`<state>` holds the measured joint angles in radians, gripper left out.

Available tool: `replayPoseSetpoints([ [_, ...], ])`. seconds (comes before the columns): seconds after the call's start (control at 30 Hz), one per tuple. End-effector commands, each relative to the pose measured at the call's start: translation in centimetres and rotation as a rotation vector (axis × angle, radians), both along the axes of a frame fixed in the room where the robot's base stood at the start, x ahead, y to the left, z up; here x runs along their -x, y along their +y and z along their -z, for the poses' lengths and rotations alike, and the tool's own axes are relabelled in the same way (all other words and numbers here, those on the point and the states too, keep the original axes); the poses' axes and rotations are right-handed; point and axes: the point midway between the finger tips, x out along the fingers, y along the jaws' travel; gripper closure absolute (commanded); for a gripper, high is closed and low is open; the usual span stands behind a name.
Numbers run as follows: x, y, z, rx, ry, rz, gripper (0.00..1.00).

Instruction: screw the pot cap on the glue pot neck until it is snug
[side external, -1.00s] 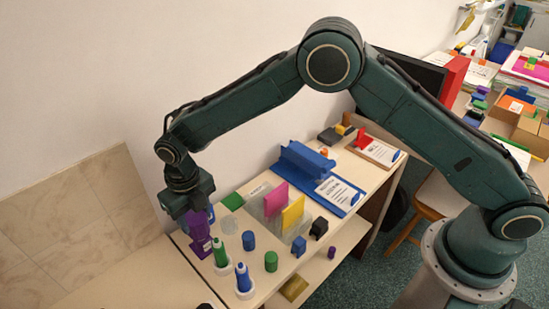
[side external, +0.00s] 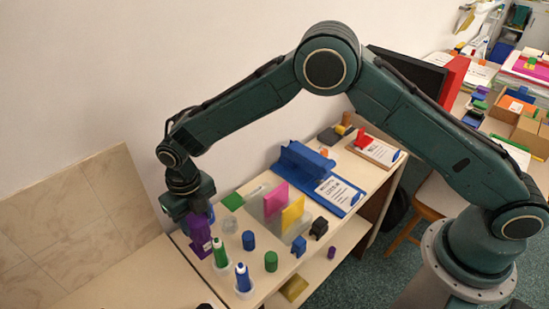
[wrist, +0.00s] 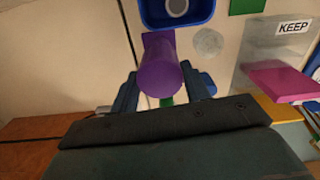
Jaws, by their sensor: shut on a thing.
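My gripper (wrist: 163,88) is shut on a purple cylinder, which I take to be the pot cap (wrist: 160,70); a blue-grey finger lies on each side of it. A purple squarish body, probably the glue pot (wrist: 154,38), shows just beyond the cap in the wrist view. In the side view the purple pot (side external: 200,236) stands upright at the left end of the shelf top, directly under my gripper (side external: 198,212). The neck is hidden by the cap and fingers. I cannot tell how far the cap is seated.
A green marker (side external: 220,252) and a blue marker (side external: 242,278) stand in white holders close in front of the pot. Blue (side external: 248,240) and green (side external: 271,261) cylinders stand to the right. Pink (side external: 275,199) and yellow (side external: 292,214) panels stand farther right.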

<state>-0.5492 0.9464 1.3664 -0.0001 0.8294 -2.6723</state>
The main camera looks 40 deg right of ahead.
Motion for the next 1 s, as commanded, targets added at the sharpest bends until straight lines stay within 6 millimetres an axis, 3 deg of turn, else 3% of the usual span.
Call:
replayPoseSetpoints([
  [1.0, 0.0, 0.0, 1.5, 0.000, 0.000, 0.000, 0.86],
])
